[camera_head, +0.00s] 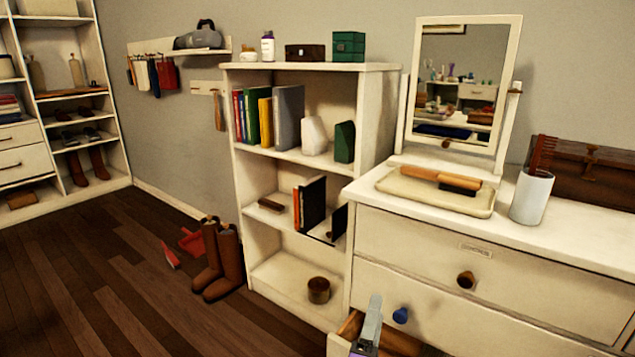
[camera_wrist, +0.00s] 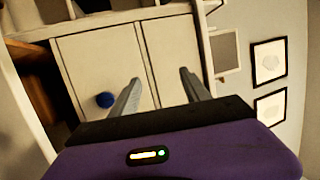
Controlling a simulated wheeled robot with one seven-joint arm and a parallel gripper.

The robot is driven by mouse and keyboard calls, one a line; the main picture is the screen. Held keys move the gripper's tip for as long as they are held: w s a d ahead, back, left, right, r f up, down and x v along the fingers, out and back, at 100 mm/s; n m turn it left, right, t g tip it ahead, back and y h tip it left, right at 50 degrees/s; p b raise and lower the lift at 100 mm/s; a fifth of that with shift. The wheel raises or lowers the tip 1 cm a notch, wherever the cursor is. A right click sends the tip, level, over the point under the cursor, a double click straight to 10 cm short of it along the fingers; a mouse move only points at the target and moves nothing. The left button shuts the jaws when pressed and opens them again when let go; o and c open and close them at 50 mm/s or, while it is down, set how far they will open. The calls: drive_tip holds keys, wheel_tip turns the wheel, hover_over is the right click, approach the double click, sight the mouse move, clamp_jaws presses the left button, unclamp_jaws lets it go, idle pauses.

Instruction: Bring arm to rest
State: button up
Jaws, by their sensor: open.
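My gripper (camera_wrist: 160,90) is open and empty in the wrist view, with its two grey fingers apart. Beyond the fingers are the white dresser's drawer fronts (camera_wrist: 112,62) and a blue knob (camera_wrist: 105,100). In the head view part of my gripper (camera_head: 368,328) shows at the bottom, in front of the dresser (camera_head: 420,235) and just below and left of the blue knob (camera_head: 401,315). Nothing lies between the fingers. The rest of my arm is mostly out of view.
A lower drawer (camera_head: 338,345) stands open at the bottom, with brown items inside. A white bookshelf (camera_head: 375,68) stands left of the dresser. Brown boots (camera_head: 222,262) and a red dustpan (camera_head: 191,242) are on the floor. The wooden floor (camera_head: 90,285) at left is clear.

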drive_tip(key=s+d+f+n+g+y, duration=0.1)
drive_tip(key=s+d+n+g+y, duration=0.25)
drive_tip(key=s+n, duration=1.4)
drive_tip(key=s+d+n+g+y, duration=0.2)
drive_tip(key=s+d+n+y, duration=0.2)
drive_tip(key=s, duration=2.6)
wheel_tip(320, 180, up, 24)
drive_tip(key=p, duration=2.4)
drive_tip(key=shift+d, duration=0.2)
